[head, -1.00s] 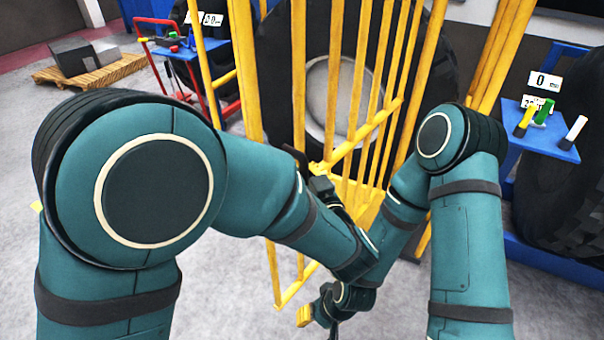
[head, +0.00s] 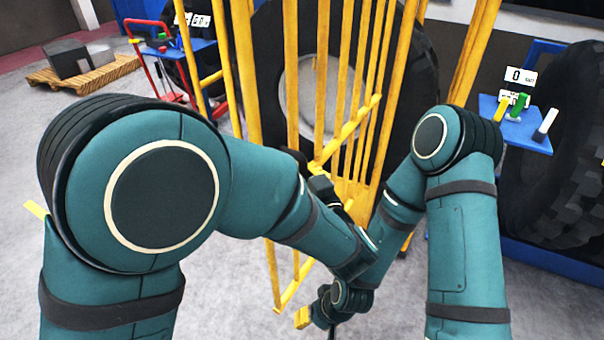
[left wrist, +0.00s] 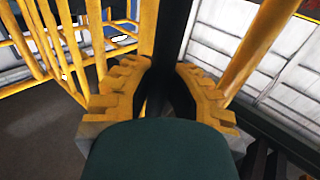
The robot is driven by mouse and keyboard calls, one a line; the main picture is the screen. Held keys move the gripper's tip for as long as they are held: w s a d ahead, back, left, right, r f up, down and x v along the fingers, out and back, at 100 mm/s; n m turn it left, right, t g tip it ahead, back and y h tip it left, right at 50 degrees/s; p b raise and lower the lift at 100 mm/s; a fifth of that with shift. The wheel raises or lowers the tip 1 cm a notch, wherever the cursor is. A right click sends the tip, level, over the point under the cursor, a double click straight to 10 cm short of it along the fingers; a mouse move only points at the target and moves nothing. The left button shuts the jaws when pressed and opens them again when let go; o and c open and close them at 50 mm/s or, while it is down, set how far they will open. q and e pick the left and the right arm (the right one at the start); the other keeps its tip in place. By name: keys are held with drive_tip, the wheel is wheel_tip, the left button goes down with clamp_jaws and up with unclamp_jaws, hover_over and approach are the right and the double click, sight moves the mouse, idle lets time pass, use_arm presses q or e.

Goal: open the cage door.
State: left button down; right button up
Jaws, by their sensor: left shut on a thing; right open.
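The cage has yellow upright bars, and a barred panel with a cross rail (head: 346,131), which looks like its door, stands at an angle in the middle of the head view. My left arm reaches across to it, and its gripper is hidden behind my arms there. In the left wrist view my left gripper (left wrist: 165,90) has its yellow toothed pads shut on a dark upright bar (left wrist: 174,30) among the yellow bars; it looks like a handle. My right gripper (head: 308,318) is open and low in front of the panel, partly hidden. I see nothing held in it.
A big tyre (head: 268,60) with a pale hub stands behind the bars. A blue shelf (head: 522,138) with coloured-handled items is at right beside another tyre (head: 570,190). A red trolley (head: 137,62) and a pallet (head: 95,78) are back left. Floor at left is clear.

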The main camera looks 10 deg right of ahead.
use_arm(q)
drive_tip(key=shift+a+f, duration=0.2)
drive_tip(key=shift+f, duration=0.05)
drive_tip(key=c, duration=1)
unclamp_jaws()
drive_tip(key=shift+s, duration=0.1)
drive_tip(key=shift+o, duration=0.5)
drive_tip(key=shift+s+a+r, duration=0.1)
drive_tip(key=shift+a+r, duration=0.05)
drive_tip(key=shift+d, duration=0.2)
approach(288, 120)
drive_tip(key=w, duration=0.4)
drive_tip(key=shift+w+a, duration=0.35)
drive_tip(key=shift+a, duration=0.05)
